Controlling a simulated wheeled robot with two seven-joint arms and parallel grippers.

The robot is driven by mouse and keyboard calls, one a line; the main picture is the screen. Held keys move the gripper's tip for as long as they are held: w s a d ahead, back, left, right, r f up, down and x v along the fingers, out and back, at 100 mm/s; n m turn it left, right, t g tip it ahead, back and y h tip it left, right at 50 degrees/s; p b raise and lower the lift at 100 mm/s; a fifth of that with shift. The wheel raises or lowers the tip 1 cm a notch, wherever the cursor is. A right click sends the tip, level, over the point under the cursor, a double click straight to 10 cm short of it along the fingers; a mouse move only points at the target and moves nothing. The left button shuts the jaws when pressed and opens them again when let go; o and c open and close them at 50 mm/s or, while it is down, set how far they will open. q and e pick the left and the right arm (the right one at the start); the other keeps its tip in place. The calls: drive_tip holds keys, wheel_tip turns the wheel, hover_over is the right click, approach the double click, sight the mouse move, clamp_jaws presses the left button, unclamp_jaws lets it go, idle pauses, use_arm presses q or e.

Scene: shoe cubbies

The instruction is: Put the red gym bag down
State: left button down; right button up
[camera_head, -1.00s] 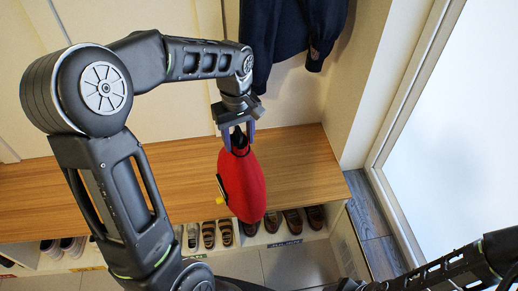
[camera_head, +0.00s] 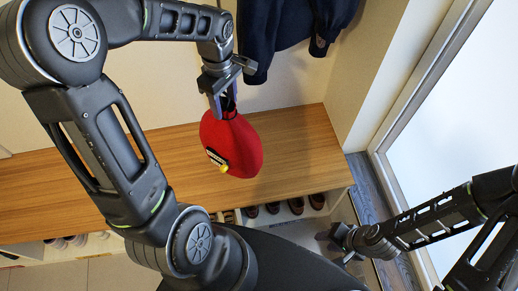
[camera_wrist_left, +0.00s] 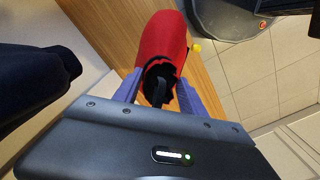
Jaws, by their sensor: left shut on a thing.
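The red gym bag (camera_head: 232,148) hangs from my left gripper (camera_head: 224,100) over the wooden bench (camera_head: 110,175) in the head view. The gripper is shut on the dark strap at the bag's top. A small yellow part shows at the bag's lower side. In the left wrist view the red bag (camera_wrist_left: 163,42) and its dark opening lie between the gripper's two purple fingers. I cannot tell whether the bag's underside touches the bench top. My right gripper (camera_head: 343,242) is at the lower right, beyond the bench's front edge; its jaws are too unclear to read.
A dark blue jacket (camera_head: 285,35) hangs on the wall behind the bench. Shoes (camera_head: 296,206) stand in the cubbies under the bench. The bench top is clear to the left and right of the bag. A glass panel (camera_head: 450,120) is at the right.

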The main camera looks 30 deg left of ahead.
use_arm(q)
drive_tip(key=shift+f, duration=3.05)
drive_tip(key=shift+f+p, duration=0.4)
drive_tip(key=shift+f, duration=1.5)
drive_tip(key=c, duration=0.6)
unclamp_jaws()
drive_tip(key=shift+f, duration=0.1)
drive_tip(key=shift+c, duration=0.2)
wheel_tip(320, 180, up, 12)
drive_tip(key=shift+r, duration=0.15)
